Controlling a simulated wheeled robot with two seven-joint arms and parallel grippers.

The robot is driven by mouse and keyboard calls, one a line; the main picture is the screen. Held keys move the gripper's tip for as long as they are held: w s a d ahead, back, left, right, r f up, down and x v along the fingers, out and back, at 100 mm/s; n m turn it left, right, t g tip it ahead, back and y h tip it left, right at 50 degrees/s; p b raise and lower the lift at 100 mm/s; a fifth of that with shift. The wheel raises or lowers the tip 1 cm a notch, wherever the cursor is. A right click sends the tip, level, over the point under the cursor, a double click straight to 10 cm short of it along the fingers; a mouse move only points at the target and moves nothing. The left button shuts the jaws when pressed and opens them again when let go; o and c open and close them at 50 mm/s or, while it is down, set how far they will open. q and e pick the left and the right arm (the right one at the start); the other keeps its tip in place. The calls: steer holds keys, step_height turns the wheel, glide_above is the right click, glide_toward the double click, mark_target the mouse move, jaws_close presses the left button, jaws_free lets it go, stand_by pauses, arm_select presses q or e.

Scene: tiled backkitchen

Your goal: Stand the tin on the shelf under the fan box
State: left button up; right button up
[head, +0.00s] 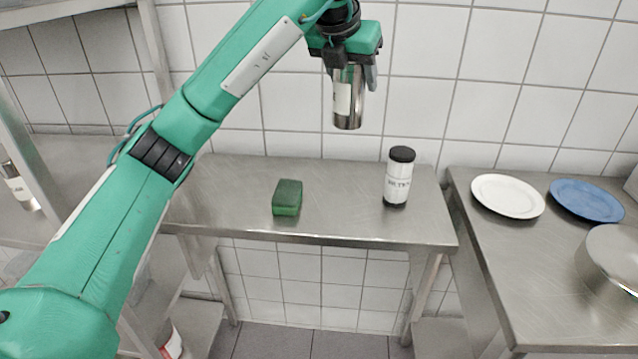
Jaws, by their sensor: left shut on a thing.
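My left gripper (357,68) is shut on a shiny metal tin (349,112) with a pale label. It holds the tin nearly upright by its upper part, in the air in front of the tiled wall, above the middle steel table (240,205). The tin's top is hidden by the gripper. No fan box can be made out. A shelf edge (60,8) shows at the top left, but I cannot tell whether it is the task's shelf. My right gripper is out of view.
On the middle table are a green sponge-like block (287,198) and a black-lidded white canister (398,177). The right table holds a white plate (507,196), a blue plate (587,200) and a metal bowl (612,256). Another metal container (20,188) stands at far left.

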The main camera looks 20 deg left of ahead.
arm_select(q)
steer(key=shift+w+f, duration=0.1)
steer(key=shift+f, duration=9.8)
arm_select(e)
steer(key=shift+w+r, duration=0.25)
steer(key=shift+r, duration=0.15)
arm_select(q)
steer(key=o, duration=1.2)
steer(key=shift+o, duration=0.2)
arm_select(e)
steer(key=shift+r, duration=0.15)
arm_select(q)
steer(key=shift+s+r, duration=0.2)
steer(key=shift+r, duration=0.15)
steer(key=v, duration=1.1)
steer(key=shift+b, duration=0.35)
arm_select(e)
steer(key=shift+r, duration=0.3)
